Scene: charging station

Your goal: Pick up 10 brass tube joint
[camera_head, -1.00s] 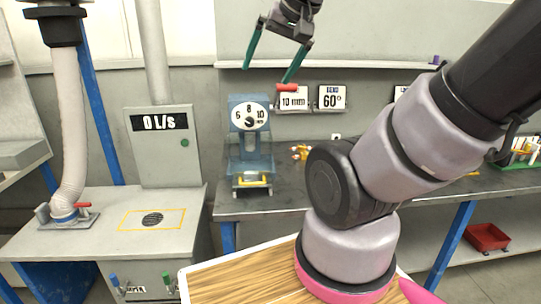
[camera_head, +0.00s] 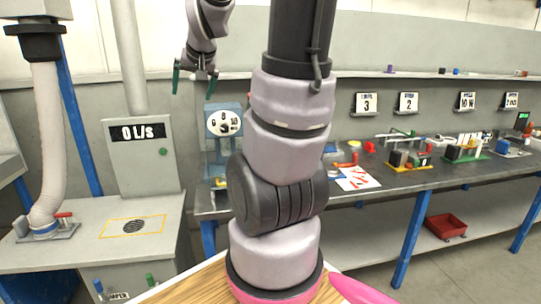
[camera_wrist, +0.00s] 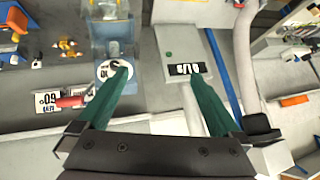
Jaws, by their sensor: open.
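In the wrist view, a small brass-coloured piece (camera_wrist: 68,48), which looks like the brass tube joint, lies on the dark bench at the upper left. Its fine shape is too small to tell. I cannot make it out in the head view, where my arm covers part of the bench. My gripper (camera_head: 194,80) is raised in front of the back wall, above and left of the blue dial press. In the wrist view my gripper (camera_wrist: 160,78) has its two green fingers spread, with nothing between them. The brass piece is left of the fingers and apart from them.
The blue dial press (camera_head: 213,150) stands at the bench's left end. A grey "0 L/s" cabinet (camera_head: 142,160) and a white hose (camera_head: 47,140) are farther left. Several fixtures and a red-marked white sheet (camera_head: 357,179) occupy the dark bench (camera_head: 400,182). A red bin (camera_head: 446,227) sits below.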

